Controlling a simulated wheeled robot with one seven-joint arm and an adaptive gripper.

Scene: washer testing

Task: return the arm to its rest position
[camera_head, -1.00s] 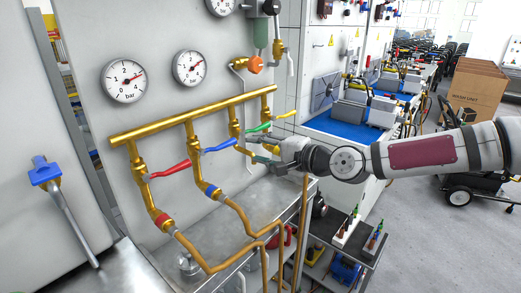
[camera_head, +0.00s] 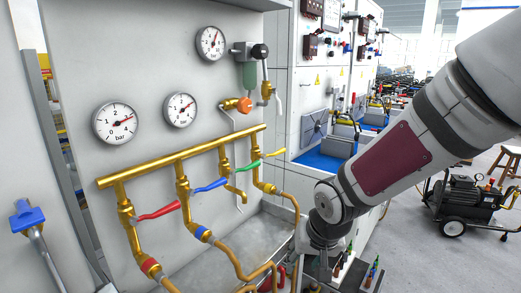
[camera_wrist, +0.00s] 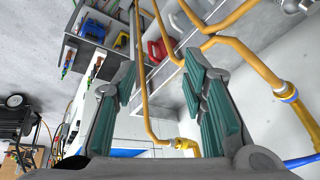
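My arm (camera_head: 395,155) reaches in from the upper right in the head view and bends down at its wrist joint, to the right of the brass pipework. The fingers are not clearly visible there. In the wrist view my gripper (camera_wrist: 160,78) has its two green-padded fingers spread apart with nothing held between them. A yellow pipe (camera_wrist: 141,75) shows behind the gap; how near it is, I cannot tell.
A brass manifold (camera_head: 185,155) carries red (camera_head: 158,212), blue (camera_head: 210,186) and green (camera_head: 240,165) valve levers, left of my arm. Pressure gauges (camera_head: 115,122) hang on the panel above. A black wheeled machine (camera_head: 462,203) stands on open floor at the right.

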